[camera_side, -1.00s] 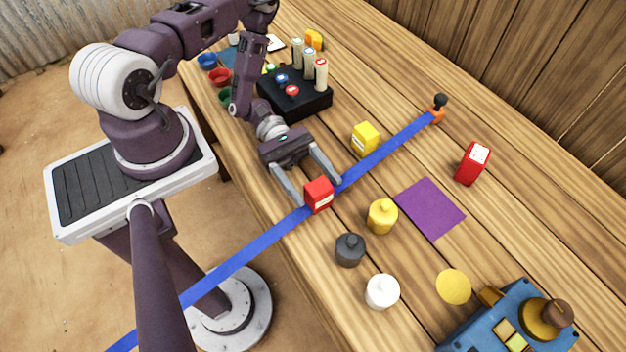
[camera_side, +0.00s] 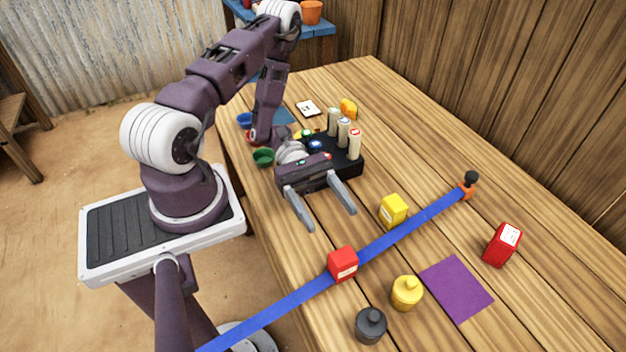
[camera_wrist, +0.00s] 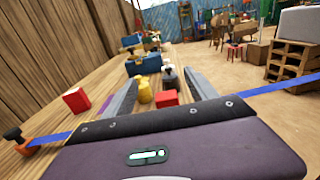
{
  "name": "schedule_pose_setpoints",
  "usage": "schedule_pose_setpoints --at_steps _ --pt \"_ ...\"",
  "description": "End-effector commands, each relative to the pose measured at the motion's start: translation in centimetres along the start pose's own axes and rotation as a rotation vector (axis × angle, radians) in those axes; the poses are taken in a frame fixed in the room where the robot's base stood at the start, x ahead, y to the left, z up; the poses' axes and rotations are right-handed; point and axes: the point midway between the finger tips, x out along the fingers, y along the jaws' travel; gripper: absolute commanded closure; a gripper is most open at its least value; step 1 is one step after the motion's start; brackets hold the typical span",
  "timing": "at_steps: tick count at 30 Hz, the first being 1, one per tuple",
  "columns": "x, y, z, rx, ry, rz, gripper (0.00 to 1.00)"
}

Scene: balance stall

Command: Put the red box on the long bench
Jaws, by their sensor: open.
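A yellow box (camera_side: 393,211) stands close to the strip (camera_side: 415,223), which ends at an orange post (camera_side: 467,191). A yellow weight (camera_side: 406,292), a dark weight (camera_side: 370,325) and a purple cloth (camera_side: 456,288) lie nearby. A black block with cylinders (camera_side: 347,160) stands behind my gripper.

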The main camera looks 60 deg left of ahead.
Motion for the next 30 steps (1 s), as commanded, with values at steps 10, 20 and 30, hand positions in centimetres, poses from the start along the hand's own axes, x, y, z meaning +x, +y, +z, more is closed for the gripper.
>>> schedule_pose_setpoints --at_steps 10,20,30 --pt "0.2 -1.4 9.7 0.451 0.428 -0.511 0.33" --pt "-1.1 -5.8 19.3 1.191 1.191 -0.95 0.33" --pt "-2.5 -7.3 23.7 1.562 1.563 -0.933 0.33"
